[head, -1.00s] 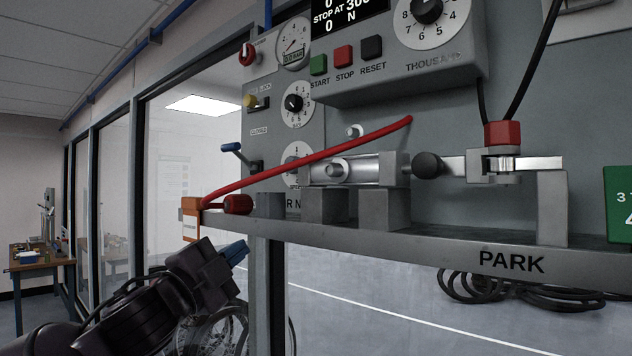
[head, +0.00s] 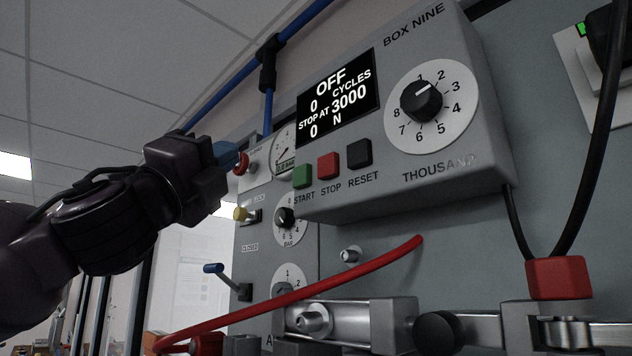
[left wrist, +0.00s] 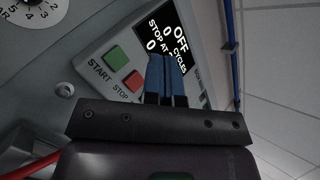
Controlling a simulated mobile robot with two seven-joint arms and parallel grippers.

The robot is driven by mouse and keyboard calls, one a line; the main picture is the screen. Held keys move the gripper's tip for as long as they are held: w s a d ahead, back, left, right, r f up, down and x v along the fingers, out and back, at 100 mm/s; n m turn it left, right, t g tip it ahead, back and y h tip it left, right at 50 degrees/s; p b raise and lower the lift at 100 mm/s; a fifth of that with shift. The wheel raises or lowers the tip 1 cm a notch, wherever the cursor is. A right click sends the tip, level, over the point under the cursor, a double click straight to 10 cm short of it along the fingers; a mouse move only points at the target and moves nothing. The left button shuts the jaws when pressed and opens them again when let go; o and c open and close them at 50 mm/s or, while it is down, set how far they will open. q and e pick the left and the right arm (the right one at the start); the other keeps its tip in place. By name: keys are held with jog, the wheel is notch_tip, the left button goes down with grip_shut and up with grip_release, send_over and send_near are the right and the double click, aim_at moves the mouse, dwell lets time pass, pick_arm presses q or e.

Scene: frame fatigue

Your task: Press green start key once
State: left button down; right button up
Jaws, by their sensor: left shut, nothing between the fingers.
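The green start key (head: 302,175) is a square button on the lower left front of the grey control box, labelled START. It also shows in the left wrist view (left wrist: 116,54), to the left of my fingers. My left gripper (head: 236,154) has blue fingers, shut and empty, left of and a little above the key in the head view. In the left wrist view my fingertips (left wrist: 166,60) overlap the box's display and cover part of it. No contact with the key shows. My right gripper is not in view.
The red stop key (head: 328,165) and black reset key (head: 359,153) sit right beside the start key. The display (head: 338,94) reads OFF, 0 cycles, stop at 3000. A red lever (head: 330,286) slants below.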

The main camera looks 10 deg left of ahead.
aim_at(301, 176)
pick_arm(q)
jog(key=w+d+p, duration=0.2)
jog(key=w+d, duration=0.3)
jog(key=w, duration=0.2)
jog(key=shift+d, duration=0.15)
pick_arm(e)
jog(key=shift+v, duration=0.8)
pick_arm(q)
jog(key=shift+s, duration=0.1)
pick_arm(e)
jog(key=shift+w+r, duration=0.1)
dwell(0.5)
pick_arm(q)
jog(key=shift+d, duration=0.1)
dwell(1.1)
jog(key=shift+w+d, duration=0.2)
jog(key=shift+w, duration=0.2)
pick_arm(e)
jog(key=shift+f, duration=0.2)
